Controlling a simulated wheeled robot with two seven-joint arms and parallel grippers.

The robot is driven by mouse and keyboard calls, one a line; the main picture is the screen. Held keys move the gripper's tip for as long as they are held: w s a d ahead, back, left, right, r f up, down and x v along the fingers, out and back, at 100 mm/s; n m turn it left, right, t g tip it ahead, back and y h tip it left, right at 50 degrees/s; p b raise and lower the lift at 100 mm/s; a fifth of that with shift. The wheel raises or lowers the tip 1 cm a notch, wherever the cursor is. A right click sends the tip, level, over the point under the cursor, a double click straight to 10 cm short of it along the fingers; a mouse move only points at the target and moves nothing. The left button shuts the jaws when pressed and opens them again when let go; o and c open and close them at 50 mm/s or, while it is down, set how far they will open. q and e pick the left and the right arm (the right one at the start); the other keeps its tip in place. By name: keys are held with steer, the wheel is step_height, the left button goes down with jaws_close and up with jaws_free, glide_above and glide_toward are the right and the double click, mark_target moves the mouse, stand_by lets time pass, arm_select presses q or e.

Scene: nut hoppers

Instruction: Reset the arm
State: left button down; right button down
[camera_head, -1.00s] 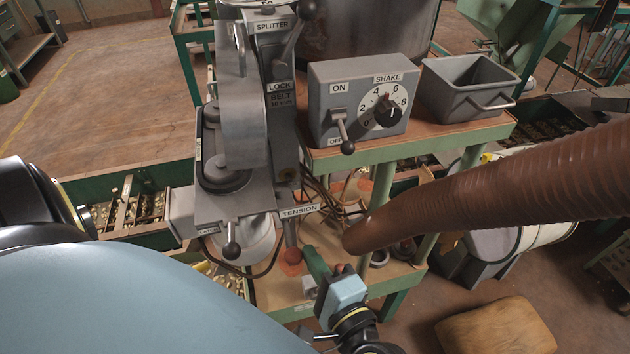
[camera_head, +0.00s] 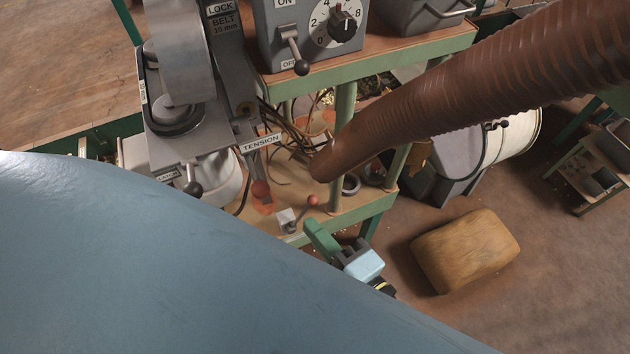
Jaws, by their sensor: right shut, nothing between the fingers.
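My right gripper (camera_head: 313,228) shows at the lower middle, with green fingers and a light blue body. It is shut and holds nothing. Its fingertips are just below a small lever with a red knob (camera_head: 313,200) in the picture, with a small gap between them. The lever rises from a small pale box (camera_head: 287,219) on the lower shelf. A large blue surface of my own body fills the lower left and hides part of my right arm. My left gripper is not in view.
The grey splitter machine (camera_head: 205,130) with its TENSION lever (camera_head: 260,188) stands at the upper left. A SHAKE control box (camera_head: 310,30) sits on the green-edged bench (camera_head: 400,60). A brown ribbed hose (camera_head: 470,100) crosses the right. A tan sack (camera_head: 465,250) lies on open floor.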

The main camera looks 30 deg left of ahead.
steer(key=shift+w, duration=0.1)
stand_by(0.3)
steer(key=w+d+f+n+h+b, duration=0.1)
steer(key=d+f+h+b, duration=0.3)
steer(key=f, duration=0.8)
steer(key=w+d+f+n+h, duration=0.1)
steer(key=d+f+n+h, duration=0.1)
steer(key=d+f, duration=0.8)
steer(key=w+d+f+n+h+b, duration=0.15)
steer(key=f+h, duration=0.25)
steer(key=f, duration=1.1)
steer(key=s+d+f+n+g+h+b, duration=0.1)
steer(key=s+d+f+g+h+b, duration=0.1)
steer(key=s+d+f, duration=0.35)
steer(key=s+d+f+n+g+h+b, duration=0.1)
steer(key=s+d+f, duration=0.2)
steer(key=d+f, duration=0.45)
steer(key=s+d+f+n+g+h+b, duration=0.1)
steer(key=s+d+f, duration=0.2)
steer(key=s+f, duration=0.2)
steer(key=s+d+f+n+g+h+b, duration=0.1)
steer(key=s+d+f, duration=0.3)
steer(key=s, duration=0.6)
steer(key=shift+d+f+n+g+h, duration=0.25)
steer(key=shift+f+n+g+h, duration=0.25)
steer(key=shift+g, duration=0.2)
